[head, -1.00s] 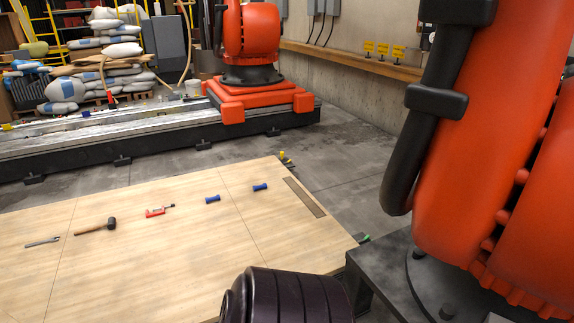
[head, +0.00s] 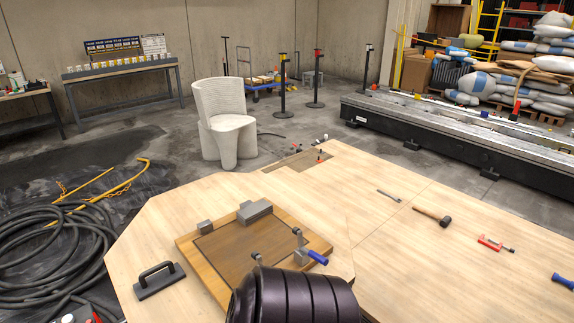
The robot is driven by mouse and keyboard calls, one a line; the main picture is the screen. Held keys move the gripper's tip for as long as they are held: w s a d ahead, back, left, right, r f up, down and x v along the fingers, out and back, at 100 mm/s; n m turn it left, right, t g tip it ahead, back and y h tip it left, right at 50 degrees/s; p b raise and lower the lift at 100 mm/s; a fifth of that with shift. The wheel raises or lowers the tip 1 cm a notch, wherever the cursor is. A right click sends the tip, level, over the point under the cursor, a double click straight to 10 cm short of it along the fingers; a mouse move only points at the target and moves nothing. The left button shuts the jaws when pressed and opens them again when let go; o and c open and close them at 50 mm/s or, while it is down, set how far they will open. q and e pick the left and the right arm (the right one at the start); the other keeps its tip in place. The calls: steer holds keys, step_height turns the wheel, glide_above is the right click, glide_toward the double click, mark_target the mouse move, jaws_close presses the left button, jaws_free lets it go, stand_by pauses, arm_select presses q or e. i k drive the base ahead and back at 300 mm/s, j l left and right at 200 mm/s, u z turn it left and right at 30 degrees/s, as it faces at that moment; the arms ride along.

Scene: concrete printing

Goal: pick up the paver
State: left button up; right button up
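I cannot pick out a paver for certain in the head view. A wooden board (head: 186,248) with a dark inner panel (head: 240,250) lies on the light wooden table. A grey block (head: 254,211) stands at its far edge and a smaller grey block (head: 205,227) at its left corner. A clamp with a blue handle (head: 317,257) is at its right side. A dark ribbed part, which looks like mine, covers the board's near edge. Neither of my grippers is in view.
A black handled float (head: 158,279) lies left of the board. A wrench (head: 388,196), a mallet (head: 432,216) and a red tool (head: 494,243) lie on the table (head: 375,250) to the right. A white chair (head: 224,122) stands beyond it. Black hoses (head: 45,250) coil on the left floor.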

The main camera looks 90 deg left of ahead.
mark_target(256, 210)
steer(key=u, duration=3.2)
steer(key=l+u, duration=0.2)
steer(key=u, duration=0.2)
steer(key=l+u, duration=0.2)
steer(key=u, duration=0.2)
steer(key=k+l+u, duration=0.1)
steer(key=u, duration=0.3)
steer(key=k+l+u, duration=0.1)
steer(key=l+u, duration=0.15)
steer(key=u, duration=0.15)
